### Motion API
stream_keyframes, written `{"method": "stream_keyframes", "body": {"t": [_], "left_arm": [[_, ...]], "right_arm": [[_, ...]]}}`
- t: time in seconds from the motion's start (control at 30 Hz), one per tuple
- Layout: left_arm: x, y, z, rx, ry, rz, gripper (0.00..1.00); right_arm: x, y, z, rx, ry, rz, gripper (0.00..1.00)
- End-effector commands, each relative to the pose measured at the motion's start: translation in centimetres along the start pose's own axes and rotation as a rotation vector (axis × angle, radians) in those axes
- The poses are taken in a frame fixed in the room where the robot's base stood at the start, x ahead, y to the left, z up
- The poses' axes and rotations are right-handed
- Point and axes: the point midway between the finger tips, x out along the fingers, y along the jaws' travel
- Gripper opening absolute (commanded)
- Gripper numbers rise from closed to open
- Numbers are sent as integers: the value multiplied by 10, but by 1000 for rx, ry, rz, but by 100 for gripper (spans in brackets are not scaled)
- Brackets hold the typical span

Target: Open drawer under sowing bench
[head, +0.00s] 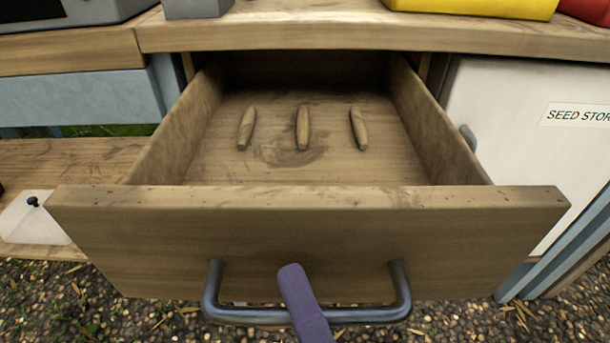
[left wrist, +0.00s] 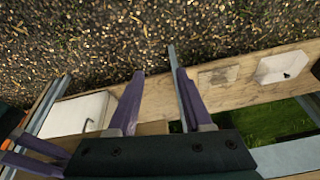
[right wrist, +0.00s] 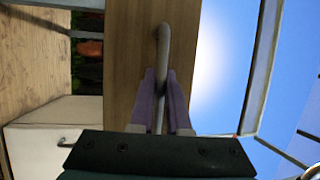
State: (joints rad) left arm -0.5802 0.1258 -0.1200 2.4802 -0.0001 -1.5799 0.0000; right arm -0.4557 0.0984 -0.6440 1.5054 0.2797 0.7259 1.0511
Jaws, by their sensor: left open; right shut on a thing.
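The wooden drawer (head: 310,220) under the sowing bench (head: 330,32) stands pulled well out, its inside showing in the head view. Its grey metal bar handle (head: 362,316) runs across the front. My right gripper (head: 303,300) is at the middle of the handle, with one purple finger showing over the bar. In the right wrist view, its two fingers (right wrist: 163,95) are shut on the handle (right wrist: 163,50), one on each side. My left gripper (left wrist: 158,95) shows only in its own wrist view, open and empty over the ground and a wooden board.
Three tapered wooden pegs (head: 303,128) lie in the drawer. A white cabinet (head: 530,130) labelled "SEED STOR..." stands at right, and a lower wooden shelf (head: 90,160) at left. A yellow container (head: 470,6) sits on the bench. Gravel ground (head: 60,300) lies in front.

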Motion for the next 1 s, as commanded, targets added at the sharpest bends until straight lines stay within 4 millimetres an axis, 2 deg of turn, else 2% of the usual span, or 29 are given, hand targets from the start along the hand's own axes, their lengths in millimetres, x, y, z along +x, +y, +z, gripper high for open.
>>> {"method": "stream_keyframes", "body": {"t": [0.03,0.13,0.37,0.47,0.8,1.0], "left_arm": [[0,0,0,0,0,0,50],[0,0,0,0,0,0,50],[0,1,0,-5,1,4,50],[-1,2,-1,-8,2,6,50],[-1,2,-1,-10,2,7,50],[0,2,-1,-9,2,7,50]], "right_arm": [[0,0,0,-1,-1,0,18],[0,0,0,0,-1,0,27],[0,0,0,0,-1,1,27],[-7,0,0,0,-1,2,27],[-72,1,0,0,-3,5,27],[-96,1,0,0,-2,3,27]]}}
